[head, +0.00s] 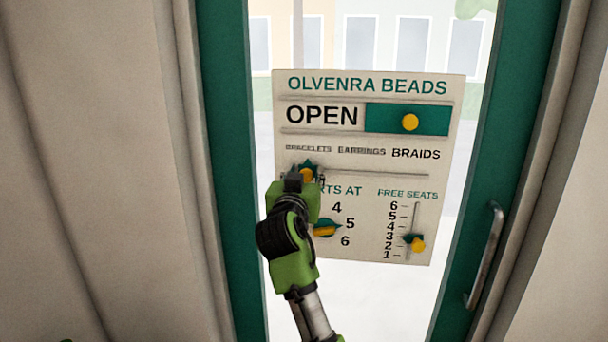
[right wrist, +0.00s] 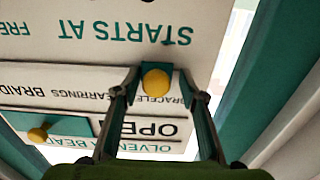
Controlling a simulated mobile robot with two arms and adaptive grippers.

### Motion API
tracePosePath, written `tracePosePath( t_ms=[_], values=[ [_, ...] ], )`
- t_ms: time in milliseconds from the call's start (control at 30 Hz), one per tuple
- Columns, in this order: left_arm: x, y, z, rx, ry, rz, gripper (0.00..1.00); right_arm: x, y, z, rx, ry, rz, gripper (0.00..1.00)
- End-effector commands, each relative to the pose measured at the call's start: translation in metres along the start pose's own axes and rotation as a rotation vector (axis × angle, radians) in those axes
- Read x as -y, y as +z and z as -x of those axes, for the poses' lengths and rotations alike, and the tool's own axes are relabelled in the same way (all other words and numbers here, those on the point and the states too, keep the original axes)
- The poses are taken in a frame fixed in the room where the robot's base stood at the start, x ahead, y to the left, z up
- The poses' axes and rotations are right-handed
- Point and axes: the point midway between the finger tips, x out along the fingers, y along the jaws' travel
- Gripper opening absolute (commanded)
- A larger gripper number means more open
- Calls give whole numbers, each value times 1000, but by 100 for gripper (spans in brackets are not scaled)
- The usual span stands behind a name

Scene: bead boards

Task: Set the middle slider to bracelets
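The bead board (head: 365,262) hangs on the glass door. Its middle slider has a yellow knob (head: 306,174) on a green pointer, at the left end of the slot, below the word BRACELETS (head: 308,149). EARRINGS and BRAIDS stand farther right along the slot. My right gripper (head: 307,180) is at this knob and partly covers it. In the right wrist view, upside down, its fingers stand apart on either side of the yellow knob (right wrist: 156,79), with gaps visible.
The OPEN slider knob (head: 410,122) is above, at the right. The STARTS AT knob (head: 325,230) sits near 5, close to my right arm. A door handle (head: 485,255) is at the right.

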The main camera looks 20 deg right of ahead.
Motion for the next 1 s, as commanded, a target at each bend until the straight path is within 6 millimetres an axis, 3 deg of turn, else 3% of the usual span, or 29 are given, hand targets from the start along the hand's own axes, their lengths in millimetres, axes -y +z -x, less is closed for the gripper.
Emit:
tracePosePath(
  t_ms=[167,400,600,1000],
  values=[
    [0,3,0,3,0,0,39,1,1,11,1,-2,-2,38],
    [-1,3,0,4,2,0,39,1,1,51,1,-3,-3,38],
    [-2,3,0,4,2,-1,39,1,1,72,1,-2,-1,38],
    [-2,2,0,4,3,-1,39,0,0,75,0,-1,0,38]
  ],
)
